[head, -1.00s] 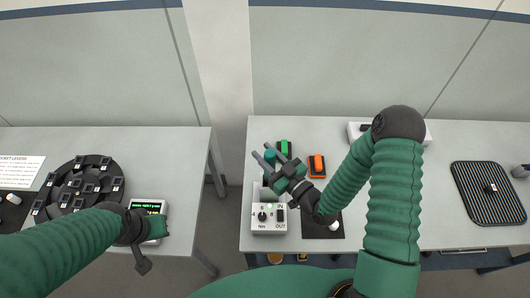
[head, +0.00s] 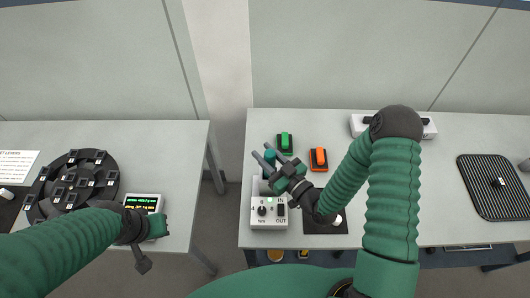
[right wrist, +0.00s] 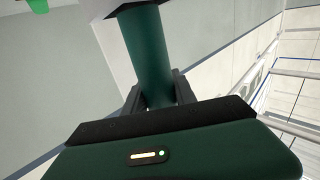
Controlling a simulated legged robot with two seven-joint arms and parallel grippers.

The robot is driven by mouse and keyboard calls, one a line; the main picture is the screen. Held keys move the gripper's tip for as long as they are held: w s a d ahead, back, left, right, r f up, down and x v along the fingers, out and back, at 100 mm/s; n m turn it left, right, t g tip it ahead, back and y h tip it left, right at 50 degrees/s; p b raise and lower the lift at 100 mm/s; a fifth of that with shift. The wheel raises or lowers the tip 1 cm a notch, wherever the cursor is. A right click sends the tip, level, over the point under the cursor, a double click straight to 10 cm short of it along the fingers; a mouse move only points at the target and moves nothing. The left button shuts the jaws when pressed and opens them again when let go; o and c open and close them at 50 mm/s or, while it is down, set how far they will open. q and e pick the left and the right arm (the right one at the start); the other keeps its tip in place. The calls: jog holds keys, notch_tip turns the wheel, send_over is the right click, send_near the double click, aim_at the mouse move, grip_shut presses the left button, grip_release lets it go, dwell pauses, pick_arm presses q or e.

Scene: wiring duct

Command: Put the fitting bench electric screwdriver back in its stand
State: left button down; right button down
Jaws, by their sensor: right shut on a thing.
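My right gripper (head: 270,154) is shut on the teal barrel of the electric screwdriver (right wrist: 148,55). In the head view, the teal top of the screwdriver (head: 269,156) shows between the fingers. The white unit (head: 252,216) with a knob and IN and OUT marks is just in front of the gripper, at the table's left front. A pale upright part stands behind it, partly hidden by the gripper. I cannot tell whether the screwdriver's lower end touches it. My left gripper (head: 143,264) hangs by the left table; its jaws are unclear.
A green switch (head: 285,143) and an orange switch (head: 319,158) lie behind the gripper. A dark mat (head: 325,228) is to its right. A black ribbed tray (head: 495,190) lies far right. The left table holds a round black rack (head: 72,185) and a display box (head: 143,203).

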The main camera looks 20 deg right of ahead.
jog(key=c, duration=0.9)
grip_release()
jog(key=shift+s+d, duration=0.1)
jog(key=b+v, duration=0.1)
jog(key=v, duration=0.2)
jog(key=b+v, duration=0.1)
jog(key=v, duration=0.3)
jog(key=shift+s+d+f, duration=0.15)
jog(key=shift+s+f, duration=0.1)
jog(key=p, duration=0.3)
send_near(274, 163)
jog(key=v, duration=0.2)
jog(key=shift+s+d, duration=0.2)
jog(key=shift+s, duration=0.15)
